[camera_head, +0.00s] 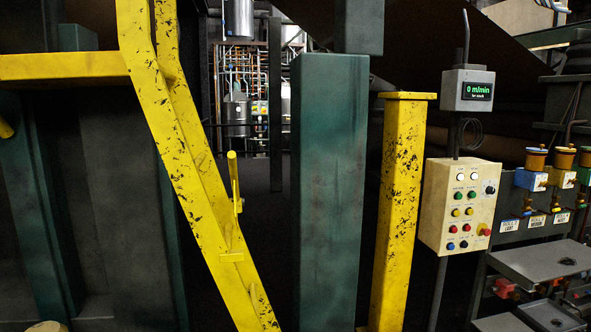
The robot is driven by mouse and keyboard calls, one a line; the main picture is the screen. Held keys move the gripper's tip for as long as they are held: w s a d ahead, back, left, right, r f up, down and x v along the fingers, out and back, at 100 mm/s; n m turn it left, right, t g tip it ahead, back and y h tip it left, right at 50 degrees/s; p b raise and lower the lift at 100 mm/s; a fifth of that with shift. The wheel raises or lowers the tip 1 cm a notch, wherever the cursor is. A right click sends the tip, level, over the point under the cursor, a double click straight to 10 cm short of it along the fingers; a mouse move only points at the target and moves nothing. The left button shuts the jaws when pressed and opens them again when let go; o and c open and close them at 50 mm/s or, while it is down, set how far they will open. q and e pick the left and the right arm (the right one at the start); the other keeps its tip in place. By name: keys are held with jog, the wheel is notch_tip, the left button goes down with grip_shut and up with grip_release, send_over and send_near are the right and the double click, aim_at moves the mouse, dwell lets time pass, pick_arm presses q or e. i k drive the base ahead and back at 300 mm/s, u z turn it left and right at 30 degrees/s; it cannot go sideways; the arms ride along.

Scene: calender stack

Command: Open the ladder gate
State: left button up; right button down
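A yellow, chipped-paint ladder rail (185,140) slants down from the upper left to the bottom centre, with a second yellow rail close behind it. A short upright yellow bar (234,185) with small brackets stands at the rail's right side. It may be part of the ladder gate, seen nearly edge-on; I cannot tell its hinge or latch, or whether it is open or closed. Neither of my grippers is in view.
A dark green column (330,190) stands right of the ladder. Further right are a yellow post (402,205), a button panel (460,207) and a display (467,91) reading 0 m/min. A dark gap lies between ladder and column. A yellow beam (65,68) crosses the upper left.

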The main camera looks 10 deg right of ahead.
aim_at(231, 157)
jog(key=u, duration=0.05)
jog(key=i, duration=1.1)
jog(key=u, duration=0.55)
